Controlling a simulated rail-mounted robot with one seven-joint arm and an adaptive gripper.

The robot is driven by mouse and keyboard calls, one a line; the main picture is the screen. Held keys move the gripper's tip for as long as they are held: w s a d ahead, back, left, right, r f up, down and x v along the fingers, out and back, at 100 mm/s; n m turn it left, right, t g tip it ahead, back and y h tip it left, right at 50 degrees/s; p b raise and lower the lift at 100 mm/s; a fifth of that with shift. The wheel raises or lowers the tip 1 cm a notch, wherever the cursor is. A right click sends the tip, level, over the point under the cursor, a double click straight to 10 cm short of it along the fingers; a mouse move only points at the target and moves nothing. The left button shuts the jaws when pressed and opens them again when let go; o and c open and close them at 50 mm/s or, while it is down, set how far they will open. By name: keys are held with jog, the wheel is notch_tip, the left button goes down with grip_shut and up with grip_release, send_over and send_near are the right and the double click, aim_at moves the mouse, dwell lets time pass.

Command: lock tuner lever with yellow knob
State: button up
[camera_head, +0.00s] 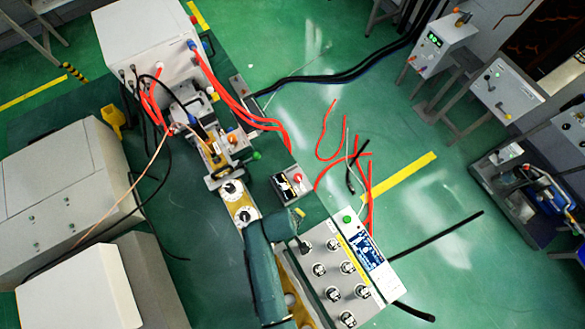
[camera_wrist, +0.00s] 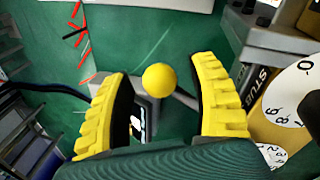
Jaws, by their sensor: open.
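The yellow round knob (camera_wrist: 160,79) shows in the wrist view, between the two yellow fingers of my gripper (camera_wrist: 159,98). My gripper is open and holds nothing. In the head view I cannot make out the knob or lever clearly; my arm covers part of that area.
White numbered dials (camera_wrist: 291,104) and a plate lettered "STUB" (camera_wrist: 262,86) lie right of the right finger. In the head view, the dials (camera_head: 233,188) sit beside my arm. A control panel with several knobs (camera_head: 335,270) stands on the right. Red and black cables (camera_head: 240,105) cross the bench.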

grip_shut()
